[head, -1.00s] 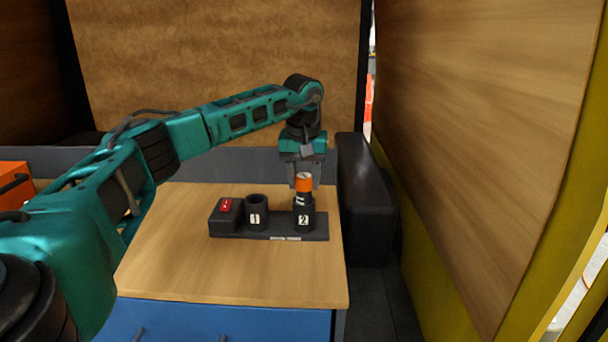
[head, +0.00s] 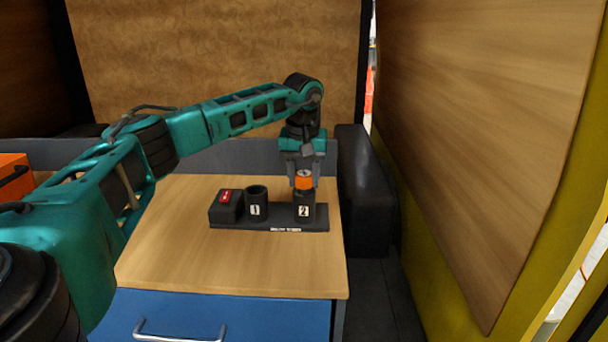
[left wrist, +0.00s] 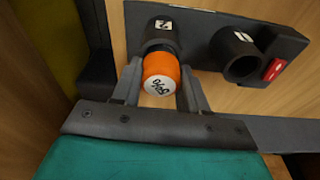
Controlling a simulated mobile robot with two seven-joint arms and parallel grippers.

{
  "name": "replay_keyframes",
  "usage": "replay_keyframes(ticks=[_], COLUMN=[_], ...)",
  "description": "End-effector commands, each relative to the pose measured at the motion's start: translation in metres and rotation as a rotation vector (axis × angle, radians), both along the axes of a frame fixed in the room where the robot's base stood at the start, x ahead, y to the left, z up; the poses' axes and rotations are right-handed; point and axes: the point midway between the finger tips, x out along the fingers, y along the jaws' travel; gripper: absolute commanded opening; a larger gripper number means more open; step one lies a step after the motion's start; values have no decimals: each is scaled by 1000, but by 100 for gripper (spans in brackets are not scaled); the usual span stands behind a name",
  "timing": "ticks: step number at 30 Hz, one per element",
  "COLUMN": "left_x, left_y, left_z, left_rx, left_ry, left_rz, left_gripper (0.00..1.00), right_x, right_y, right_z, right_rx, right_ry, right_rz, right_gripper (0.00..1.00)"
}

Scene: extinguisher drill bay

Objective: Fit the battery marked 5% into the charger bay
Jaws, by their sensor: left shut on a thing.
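The charger (head: 270,226) is a dark base on the wooden top, with two round bays marked 1 (head: 256,208) and 2 (head: 304,210). A battery with an orange top (head: 303,182) stands upright in bay 2, its lower part hidden inside. In the left wrist view the battery (left wrist: 160,72) has a white end label with a percent mark; its figure is hard to read. My left gripper (head: 304,179) points down and is shut on the battery's orange part, just above bay 2's rim. Bay 1 looks empty in the left wrist view (left wrist: 238,66). My right gripper is out of view.
A grey ledge (head: 225,156) runs behind the wooden top (head: 190,262), and a black padded block (head: 365,195) stands to the right. The front of the top is clear.

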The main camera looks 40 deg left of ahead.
Motion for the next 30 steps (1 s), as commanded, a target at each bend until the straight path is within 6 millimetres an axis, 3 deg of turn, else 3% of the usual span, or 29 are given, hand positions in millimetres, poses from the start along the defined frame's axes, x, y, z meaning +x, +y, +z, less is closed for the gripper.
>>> replay_keyframes(ticks=[20, 21, 30], left_x=[0, 0, 0], left_y=[0, 0, -1], left_z=[-12, -12, -13], left_rx=[0, 0, -2], left_ry=[0, 0, 1], left_rz=[0, 0, -3], left_gripper=[8, 46, 73], right_x=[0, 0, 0], right_y=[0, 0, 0], right_z=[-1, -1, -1], right_rx=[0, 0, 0], right_ry=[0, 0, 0], right_rz=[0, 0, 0], right_gripper=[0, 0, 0])
